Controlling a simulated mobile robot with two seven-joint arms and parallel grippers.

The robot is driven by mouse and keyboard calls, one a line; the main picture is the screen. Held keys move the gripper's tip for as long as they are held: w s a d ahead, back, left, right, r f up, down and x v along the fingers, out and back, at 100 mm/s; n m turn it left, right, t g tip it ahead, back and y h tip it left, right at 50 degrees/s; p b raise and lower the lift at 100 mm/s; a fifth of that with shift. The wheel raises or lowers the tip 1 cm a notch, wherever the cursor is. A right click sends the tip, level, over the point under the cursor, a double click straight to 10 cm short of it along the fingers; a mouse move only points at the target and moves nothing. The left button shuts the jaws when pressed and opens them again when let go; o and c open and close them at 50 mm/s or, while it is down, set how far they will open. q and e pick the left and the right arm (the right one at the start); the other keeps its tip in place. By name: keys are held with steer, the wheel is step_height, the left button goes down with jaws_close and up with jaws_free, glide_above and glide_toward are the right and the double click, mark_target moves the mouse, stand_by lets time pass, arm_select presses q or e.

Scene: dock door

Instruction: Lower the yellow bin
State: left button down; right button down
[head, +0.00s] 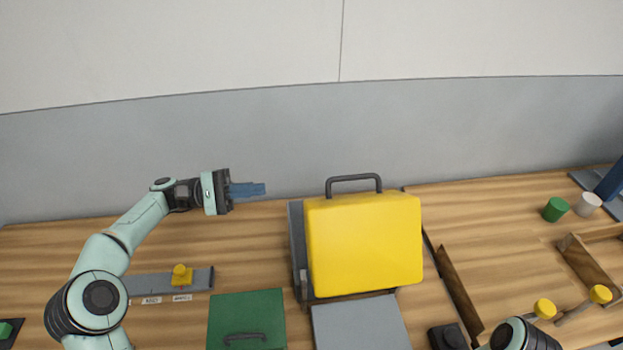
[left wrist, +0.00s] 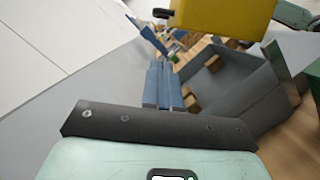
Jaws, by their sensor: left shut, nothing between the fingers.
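The yellow bin (head: 365,245) is a rounded yellow block with a dark handle (head: 353,181) on top, upright at the middle of the bench in the head view. It also shows at the top of the left wrist view (left wrist: 225,16). A grey open box (left wrist: 207,78) is beside it there; grey panels show behind and in front of it in the head view. I cannot tell whether the bin rests on anything. My left gripper (head: 250,190) has its blue fingers together, empty, left of the handle and apart from it. My right gripper is not in view.
A green panel with a handle (head: 246,310) lies front left of the bin. A grey strip with a yellow knob (head: 181,275) is further left. Green (head: 555,209) and white (head: 588,204) cylinders stand at the right. Wooden bars (head: 458,292) lie right of the bin.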

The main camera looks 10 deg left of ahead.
arm_select(q)
steer(key=d+r, duration=0.3)
steer(key=d, duration=0.9)
steer(key=shift+s+d+r, duration=0.25)
steer(key=shift+s+d, duration=0.1)
steer(key=shift+s, duration=0.1)
steer(key=shift+d, duration=0.1)
steer(key=shift+s+d+r+m+b, duration=0.15)
steer(key=shift+s+r+m+b, duration=0.25)
steer(key=shift+s+m, duration=0.2)
